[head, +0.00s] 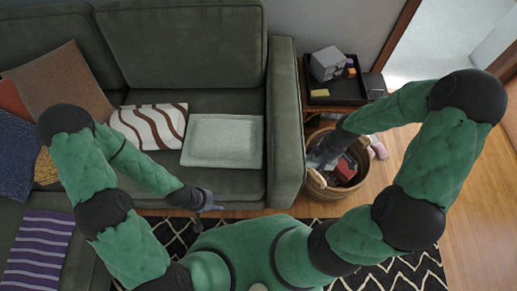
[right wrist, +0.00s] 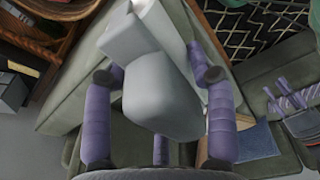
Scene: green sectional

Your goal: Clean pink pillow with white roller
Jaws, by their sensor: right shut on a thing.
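My right gripper (right wrist: 160,90) is shut on a pale grey-white thing, taken as the white roller (right wrist: 165,110), which fills the middle of the right wrist view between the purple fingers. In the head view my right gripper (head: 322,154) is over the woven basket beside the sofa arm; the held thing is hard to make out there. My left gripper (head: 208,203) is empty near the sofa seat's front edge, its fingers apart. No pillow looks plainly pink; a pinkish-brown pillow (head: 62,80) leans on the sofa back at the far left.
The green sofa (head: 185,45) also bears a white pillow with brown stripes (head: 150,126), a pale pillow (head: 223,140) and a purple striped pillow (head: 38,250). The sofa arm (head: 285,120) stands beside the basket (head: 335,190). A side table holds a black tray (head: 335,98).

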